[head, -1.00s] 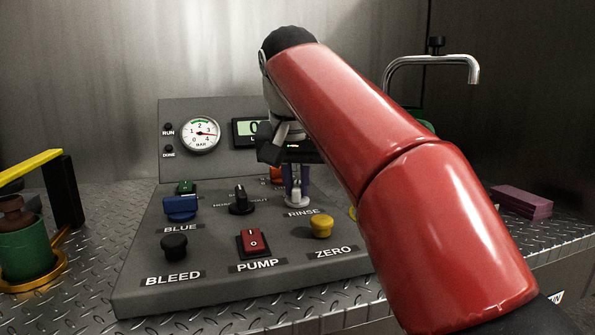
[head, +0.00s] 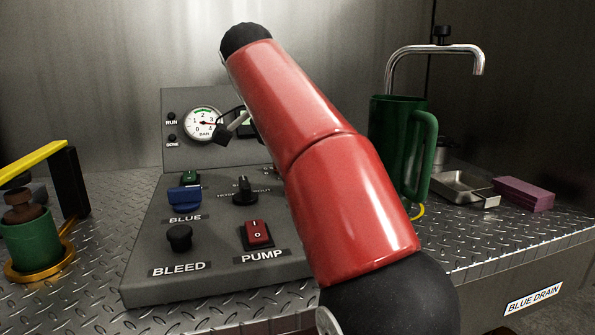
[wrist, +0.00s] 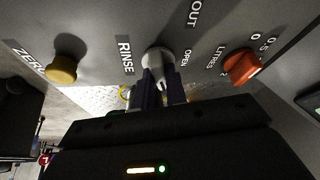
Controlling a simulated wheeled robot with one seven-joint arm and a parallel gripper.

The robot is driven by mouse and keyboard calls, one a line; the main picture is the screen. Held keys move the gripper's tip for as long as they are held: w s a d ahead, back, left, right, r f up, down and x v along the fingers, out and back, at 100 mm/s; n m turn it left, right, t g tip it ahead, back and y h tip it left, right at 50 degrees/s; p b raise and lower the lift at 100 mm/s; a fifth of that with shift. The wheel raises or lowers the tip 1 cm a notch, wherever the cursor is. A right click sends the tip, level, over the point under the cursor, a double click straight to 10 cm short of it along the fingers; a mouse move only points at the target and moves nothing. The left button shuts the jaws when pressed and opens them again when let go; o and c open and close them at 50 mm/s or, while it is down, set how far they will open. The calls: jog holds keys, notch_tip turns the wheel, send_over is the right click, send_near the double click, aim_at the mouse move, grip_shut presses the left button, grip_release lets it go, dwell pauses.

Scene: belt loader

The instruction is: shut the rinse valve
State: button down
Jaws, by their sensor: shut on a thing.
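The rinse valve (wrist: 157,60) is a pale grey handle on the sloping grey panel, seen in the wrist view beside the RINSE label. The word OPEN is printed on its other side. My gripper (wrist: 163,92) has its two dark fingers closed around the valve's lever, one on each side. The lever points down in the picture, between the fingers. In the head view my red arm hides the valve, the RINSE label and my fingers.
A yellow ZERO knob (wrist: 63,60) and an orange litres knob (wrist: 241,67) flank the valve. The panel also carries a blue switch (head: 184,200), the black BLEED knob (head: 179,238) and a red PUMP rocker (head: 257,235). A green mug (head: 393,145) stands right of my arm.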

jog(key=shift+m+g, duration=0.4)
jog(key=shift+m, duration=0.4)
jog(key=c, duration=1.4)
grip_release()
jog(key=shift+c, duration=0.2)
